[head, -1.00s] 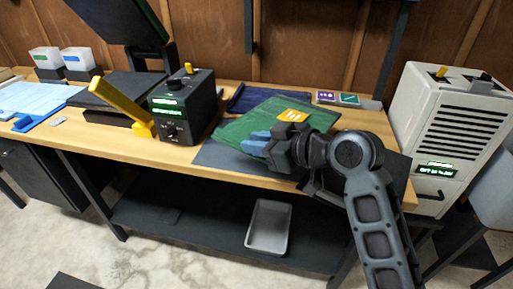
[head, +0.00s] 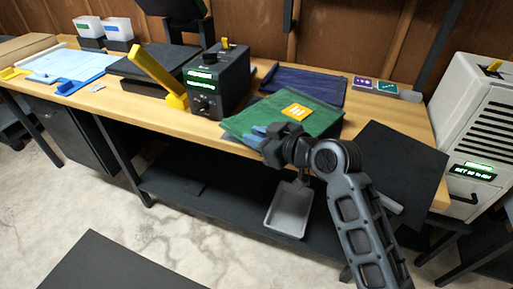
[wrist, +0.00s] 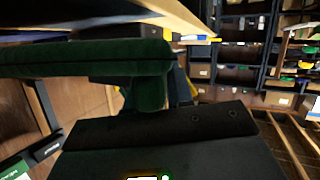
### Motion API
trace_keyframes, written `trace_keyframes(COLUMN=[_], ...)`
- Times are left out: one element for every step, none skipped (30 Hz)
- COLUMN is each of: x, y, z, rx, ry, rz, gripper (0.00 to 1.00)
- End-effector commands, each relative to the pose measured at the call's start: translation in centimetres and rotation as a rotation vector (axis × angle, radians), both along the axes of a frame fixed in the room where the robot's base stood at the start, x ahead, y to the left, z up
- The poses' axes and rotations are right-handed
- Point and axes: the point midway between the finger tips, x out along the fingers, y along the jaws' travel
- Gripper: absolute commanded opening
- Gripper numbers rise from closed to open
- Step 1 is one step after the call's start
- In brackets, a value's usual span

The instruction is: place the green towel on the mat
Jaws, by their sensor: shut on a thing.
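The folded green towel (head: 305,112) has a yellow label and shows at the front of the wooden bench, its near edge at or over the bench edge. My gripper (head: 264,138), with blue fingers, is shut on its near edge. In the wrist view the towel (wrist: 90,60) crosses the picture as a thick green fold; the fingertips are not clear there. I cannot tell whether the towel rests on the bench or is held above it. A flat dark sheet (head: 400,160), possibly the mat, shows at the bench's right end. Another dark flat piece (head: 125,268) lies at the bottom left.
A black box (head: 215,80) with green displays and a yellow-handled device (head: 155,75) stand left of the towel. A dark blue folded cloth (head: 305,82) lies behind it. A white cabinet (head: 480,120) stands right.

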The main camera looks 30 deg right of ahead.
Motion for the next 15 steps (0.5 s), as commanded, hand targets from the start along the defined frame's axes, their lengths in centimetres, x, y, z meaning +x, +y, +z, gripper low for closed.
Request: trace_keyframes(x=[0.1, 0.1, 0.1, 0.1, 0.1, 0.1, 0.1, 0.1, 0.1, 0.1, 0.1, 0.1, 0.1, 0.1, 0.1], y=[0.1, 0.1, 0.2, 0.2, 0.2, 0.2, 0.2, 0.1, 0.1, 0.1, 0.1, 0.1, 0.1, 0.1, 0.1], z=[-0.1, -0.2, -0.5, -0.8, -1.1, -1.6, -2.1, -2.6, -3.1, -3.5, -3.8, -4.0, -4.1, -4.1, -4.1], rx=[-0.001, -0.001, 0.0, 0.0, -0.001, 0.001, 0.001, 0.001, 0.0, 0.0, 0.002, 0.0, 0.0, -0.001, -0.001], ry=[-0.001, 0.0, 0.0, 0.0, 0.001, 0.001, 0.002, 0.002, 0.002, 0.002, 0.001, 0.0, -0.001, -0.001, -0.002], rz=[0.0, -0.001, -0.001, -0.001, -0.001, 0.0, -0.001, -0.001, -0.001, -0.002, -0.001, 0.0, -0.001, 0.0, 0.0], gripper=[0.0, 0.0, 0.0, 0.0, 0.0, 0.0, 0.0, 0.0, 0.0, 0.0, 0.0, 0.0, 0.0, 0.0, 0.0])
